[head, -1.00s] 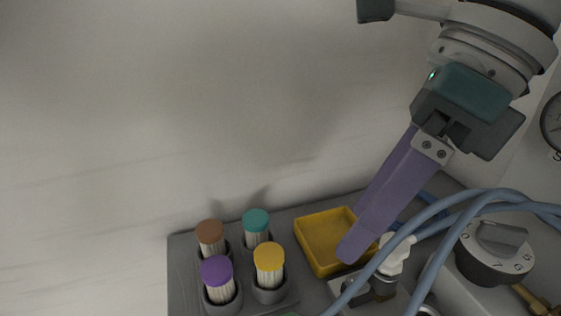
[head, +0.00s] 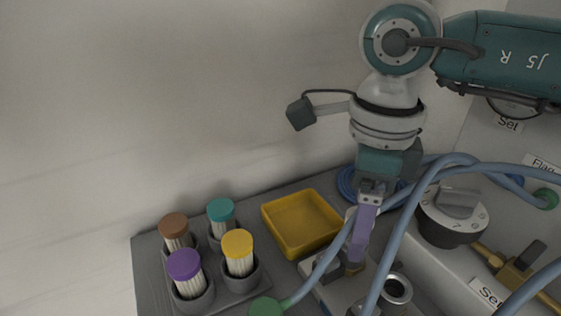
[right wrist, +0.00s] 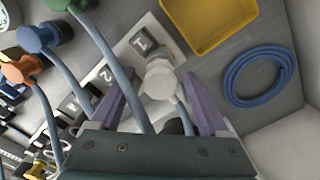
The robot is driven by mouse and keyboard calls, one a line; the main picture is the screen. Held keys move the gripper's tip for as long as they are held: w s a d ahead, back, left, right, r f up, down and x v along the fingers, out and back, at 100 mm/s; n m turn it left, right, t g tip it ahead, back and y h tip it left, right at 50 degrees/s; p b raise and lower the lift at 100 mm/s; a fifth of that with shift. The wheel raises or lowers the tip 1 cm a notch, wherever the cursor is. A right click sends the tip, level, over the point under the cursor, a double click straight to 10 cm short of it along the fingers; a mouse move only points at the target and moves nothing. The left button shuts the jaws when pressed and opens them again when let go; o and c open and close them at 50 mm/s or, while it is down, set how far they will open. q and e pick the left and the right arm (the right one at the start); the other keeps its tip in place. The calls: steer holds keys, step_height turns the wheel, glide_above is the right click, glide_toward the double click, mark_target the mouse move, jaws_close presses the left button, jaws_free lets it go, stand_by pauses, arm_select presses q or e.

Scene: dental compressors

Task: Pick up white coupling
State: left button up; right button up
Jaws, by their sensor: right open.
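The white coupling (right wrist: 160,80) shows in the right wrist view, a pale rounded part between the two purple fingers. It sits by a holder marked 1 and a blue hose runs close to its left. My right gripper (right wrist: 152,90) is open, with one finger on each side of it; I cannot tell whether they touch it. In the head view my right gripper (head: 357,250) points down beside the yellow tray, and its fingers and the hoses hide most of the coupling. My left gripper is not in view.
A yellow tray (head: 302,222) lies left of the gripper. Several capped tubes, including a purple-capped one (head: 187,270), stand further left. Blue hoses cross in front of the gripper. A black dial (head: 450,220) is at the right. A blue hose coil (right wrist: 258,80) lies nearby.

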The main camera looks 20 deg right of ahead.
steer(key=shift+f, duration=0.1)
jaws_close()
stand_by(0.6)
